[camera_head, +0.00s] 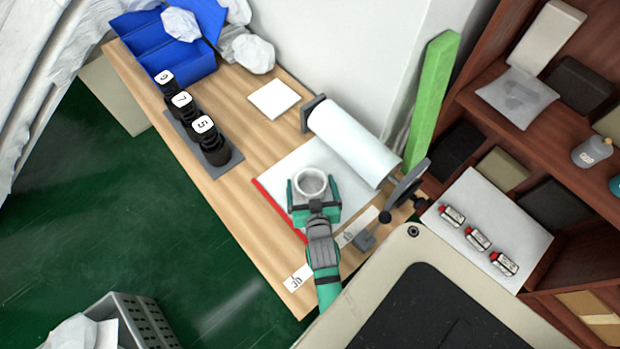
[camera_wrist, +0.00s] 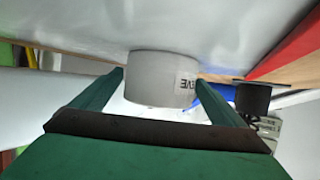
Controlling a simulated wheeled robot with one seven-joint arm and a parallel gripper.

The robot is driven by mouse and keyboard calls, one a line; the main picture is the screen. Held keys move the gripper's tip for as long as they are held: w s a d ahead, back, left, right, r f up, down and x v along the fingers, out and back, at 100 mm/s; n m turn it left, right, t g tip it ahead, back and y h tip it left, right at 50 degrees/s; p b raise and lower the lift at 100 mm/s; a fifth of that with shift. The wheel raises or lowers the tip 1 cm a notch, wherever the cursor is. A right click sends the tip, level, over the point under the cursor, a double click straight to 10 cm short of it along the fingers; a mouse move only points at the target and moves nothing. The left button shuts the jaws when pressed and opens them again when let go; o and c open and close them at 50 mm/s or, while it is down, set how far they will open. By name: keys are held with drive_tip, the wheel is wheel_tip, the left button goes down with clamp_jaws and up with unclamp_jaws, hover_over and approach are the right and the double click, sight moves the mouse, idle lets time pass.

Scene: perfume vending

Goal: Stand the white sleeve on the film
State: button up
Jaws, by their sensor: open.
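The white sleeve (camera_head: 311,194), a short open ring, stands upright on the white film (camera_head: 285,163), with its opening facing up. The film lies flat on the wooden table in front of the white roll (camera_head: 350,141). My gripper (camera_head: 312,184) is open, with one finger on each side of the sleeve. In the wrist view, which looks upside down, the sleeve (camera_wrist: 160,78) meets the film (camera_wrist: 150,25) and shows part of dark lettering. The fingertips (camera_wrist: 162,76) are close beside its walls; I cannot tell whether they touch it.
A red strip (camera_head: 279,209) edges the film. Black bottles with numbered tags stand in a grey holder (camera_head: 225,169) at left. A white square (camera_head: 274,98) and blue bin (camera_head: 182,58) lie farther back. A grey lever (camera_head: 405,190) stands right of my gripper.

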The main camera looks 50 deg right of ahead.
sight(313, 196)
drive_tip(key=v, duration=0.8)
drive_tip(key=shift+s+a+r, duration=0.1)
drive_tip(key=shift+s+r, duration=0.05)
drive_tip(key=shift+s, duration=0.05)
drive_tip(key=a+n+y, duration=0.1)
drive_tip(key=a, duration=0.2)
drive_tip(key=s+a+n+t, duration=0.1)
drive_tip(key=a, duration=0.3)
drive_tip(key=a+y, duration=0.1)
drive_tip(key=a, duration=0.2)
drive_tip(key=shift+s+a+r+n+t+y, duration=0.15)
drive_tip(key=shift+a+r+n+t+y, duration=0.15)
drive_tip(key=shift+r+n+t, duration=0.1)
drive_tip(key=s+a+r+n+t+y, duration=0.1)
drive_tip(key=s+a+r+n+y, duration=0.1)
drive_tip(key=a, duration=0.6)
drive_tip(key=s+a+r+n+t+y, duration=0.2)
drive_tip(key=s+a+r+n+y, duration=0.1)
drive_tip(key=s+a+r, duration=0.3)
drive_tip(key=s+a+y, duration=0.1)
drive_tip(key=a, duration=0.1)
drive_tip(key=shift+s+a+r, duration=0.2)
drive_tip(key=shift+a+r, duration=0.1)
